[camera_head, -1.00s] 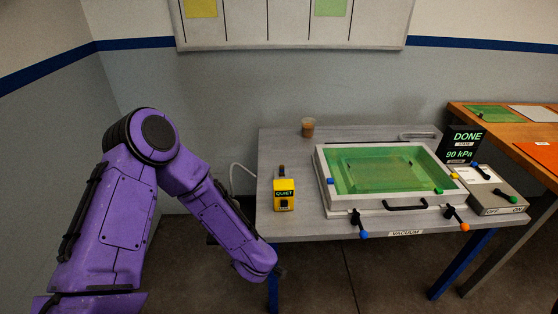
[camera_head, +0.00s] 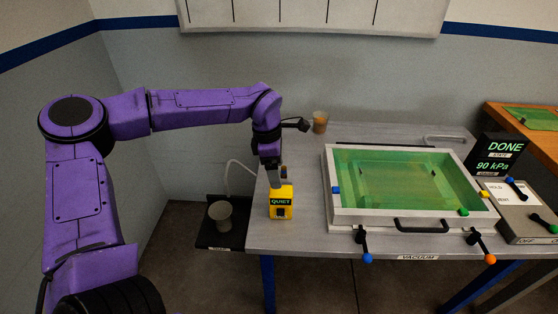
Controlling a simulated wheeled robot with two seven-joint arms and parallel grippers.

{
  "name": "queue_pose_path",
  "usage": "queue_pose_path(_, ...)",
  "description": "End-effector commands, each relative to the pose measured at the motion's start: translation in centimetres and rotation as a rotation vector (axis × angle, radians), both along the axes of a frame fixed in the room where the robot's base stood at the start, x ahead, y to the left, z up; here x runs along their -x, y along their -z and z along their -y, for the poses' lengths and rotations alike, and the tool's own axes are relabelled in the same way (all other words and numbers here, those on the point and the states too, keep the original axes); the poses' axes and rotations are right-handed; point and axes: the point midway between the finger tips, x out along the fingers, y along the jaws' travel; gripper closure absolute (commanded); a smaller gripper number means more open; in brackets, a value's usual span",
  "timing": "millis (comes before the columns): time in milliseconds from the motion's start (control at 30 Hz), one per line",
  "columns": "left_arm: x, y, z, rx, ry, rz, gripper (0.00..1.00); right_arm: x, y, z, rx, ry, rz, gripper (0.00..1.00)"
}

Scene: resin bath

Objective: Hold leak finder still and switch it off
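The leak finder (camera_head: 281,203) is a small yellow box with a green "QUIET" display and a dark part on its front. It stands upright near the left end of the grey table. My purple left arm reaches over from the left, and my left gripper (camera_head: 272,165) points down right at the top of the leak finder. It hides part of the short stem there. I cannot tell whether its fingers touch the stem or are closed on it. My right gripper is not in view.
A resin bath (camera_head: 403,190) with green contents and coloured-knob clamps fills the middle of the table (camera_head: 310,240). A brown cup (camera_head: 320,122) stands behind. A grey pot (camera_head: 220,213) sits on a low black shelf at left. A "DONE, 90 kPa" display (camera_head: 499,158) and switch box are at right.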

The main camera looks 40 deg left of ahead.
Motion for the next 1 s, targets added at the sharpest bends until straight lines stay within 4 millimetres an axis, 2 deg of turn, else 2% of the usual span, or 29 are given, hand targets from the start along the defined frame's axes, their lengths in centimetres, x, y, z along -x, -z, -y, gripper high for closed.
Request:
queue_pose_path(200,-0.4,4.8,0.8,-0.005,0.005,-0.006,0.17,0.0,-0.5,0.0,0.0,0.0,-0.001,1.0)
queue_pose_path(400,-0.6,7.9,1.1,-0.006,0.003,-0.003,0.17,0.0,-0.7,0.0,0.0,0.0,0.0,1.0)
queue_pose_path(533,-0.6,8.7,1.1,-0.005,0.001,-0.001,0.17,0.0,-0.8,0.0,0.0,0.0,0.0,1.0)
queue_pose_path(767,-0.7,8.9,1.1,-0.005,0.001,-0.001,0.17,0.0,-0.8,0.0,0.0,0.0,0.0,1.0)
queue_pose_path(967,-0.6,8.9,1.1,-0.005,0.001,-0.001,0.79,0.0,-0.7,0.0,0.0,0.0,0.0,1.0)
queue_pose_path(1000,-0.6,8.9,1.1,-0.005,0.001,-0.001,0.79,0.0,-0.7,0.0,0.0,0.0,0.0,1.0)
